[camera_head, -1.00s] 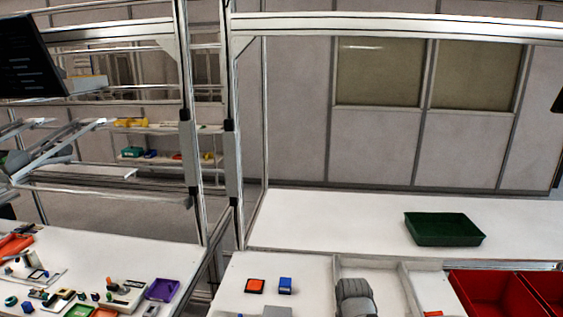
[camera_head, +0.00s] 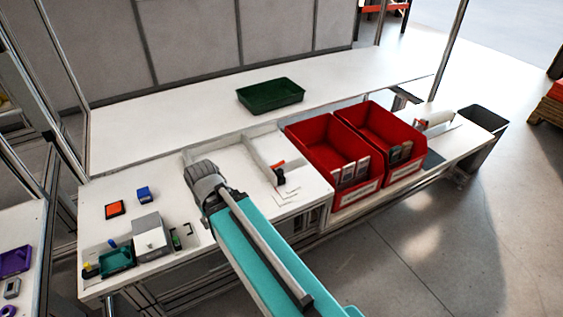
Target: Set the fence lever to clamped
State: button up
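A low white fence (camera_head: 262,160) stands on the white bench right of my arm. A small orange-red lever with a dark base (camera_head: 279,172) sits at its near right end. It is too small to tell whether it is clamped. My teal arm reaches in from the bottom and ends in a grey rounded part (camera_head: 203,177) over the bench, left of the fence and apart from the lever. The fingers of my gripper cannot be made out, and no held object shows.
Two red bins (camera_head: 320,150) stand right of the lever. A green tray (camera_head: 270,95) lies on the back table. Left of my arm are an orange block (camera_head: 115,209), a blue block (camera_head: 144,194) and a grey-white box (camera_head: 149,235). The bench around the lever is mostly clear.

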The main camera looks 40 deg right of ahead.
aim_at(280, 163)
jog(key=k, duration=0.4)
jog(key=z, duration=0.75)
jog(key=i, duration=0.5)
jog(key=z, duration=0.05)
